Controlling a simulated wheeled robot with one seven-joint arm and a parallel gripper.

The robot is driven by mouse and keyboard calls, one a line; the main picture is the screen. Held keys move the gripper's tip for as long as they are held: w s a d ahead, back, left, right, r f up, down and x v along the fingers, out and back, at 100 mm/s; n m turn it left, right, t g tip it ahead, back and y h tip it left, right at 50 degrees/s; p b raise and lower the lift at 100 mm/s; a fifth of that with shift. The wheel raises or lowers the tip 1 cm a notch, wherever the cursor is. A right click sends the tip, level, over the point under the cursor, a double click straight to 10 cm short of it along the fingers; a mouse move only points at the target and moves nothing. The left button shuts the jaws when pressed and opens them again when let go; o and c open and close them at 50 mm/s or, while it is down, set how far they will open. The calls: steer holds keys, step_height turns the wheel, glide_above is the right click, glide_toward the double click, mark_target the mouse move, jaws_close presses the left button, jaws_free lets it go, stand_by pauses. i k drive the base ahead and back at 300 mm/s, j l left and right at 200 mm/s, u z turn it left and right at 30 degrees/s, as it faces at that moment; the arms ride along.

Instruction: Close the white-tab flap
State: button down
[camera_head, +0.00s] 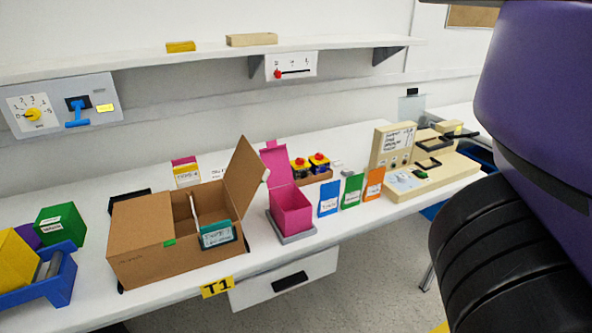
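A brown cardboard box (140,261) stands on the white table at the left. Its left flap (140,219) lies flat over the left part, with a green tab (169,242) at its edge. Its right flap (243,176) stands up, tilted slightly outward to the right. A small pale spot shows at that flap's right edge; I cannot tell for sure that it is the white tab. The right part of the box is open, with a teal card (216,235) at its front and a white upright piece inside. My gripper is not in view; only my purple and black arm fills the right side.
A pink box (291,210) with its lid up stands close right of the cardboard box. Blue, green and orange packets (352,190) stand farther right, before a beige device (392,146). A blue bin (55,286) is at left. A shelf (120,68) runs above.

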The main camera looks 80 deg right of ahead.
mark_target(245, 171)
steer(key=z, duration=1.05)
